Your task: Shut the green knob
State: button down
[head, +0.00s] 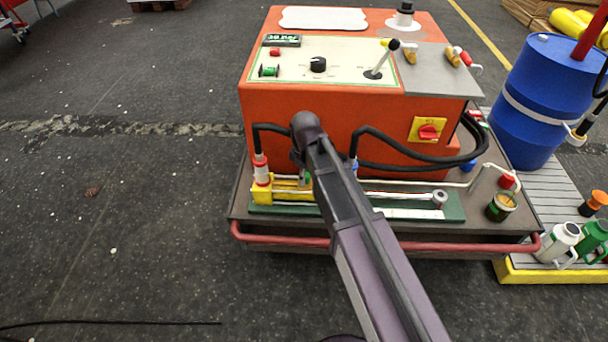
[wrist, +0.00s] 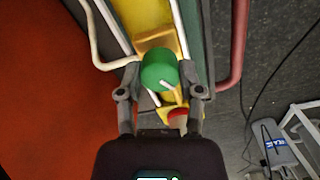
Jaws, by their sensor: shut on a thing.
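The green knob (wrist: 159,69) is round, with a white mark on its face, and sits on the yellow cylinder block (wrist: 147,14) in the wrist view. My gripper (wrist: 163,86) is shut on the knob, with one finger on each side of it. In the head view a sliver of the green knob (head: 305,178) shows beside my arm. The rest of it and my gripper's fingers are hidden behind my arm there. The yellow cylinder (head: 288,193) lies on a green base on the cart's front ledge.
The orange machine body (head: 385,125) stands right behind the cylinder. Black hoses (head: 400,148) loop down to the ledge. A red rail (head: 285,240) runs along the cart's front edge. A blue drum (head: 545,100) stands at the right. The floor at left is open.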

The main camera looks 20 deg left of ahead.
jog(key=m, duration=0.6)
jog(key=shift+s, duration=0.15)
jog(key=shift+d, duration=0.1)
dwell(0.4)
jog(key=shift+c, duration=1.3)
grip_release()
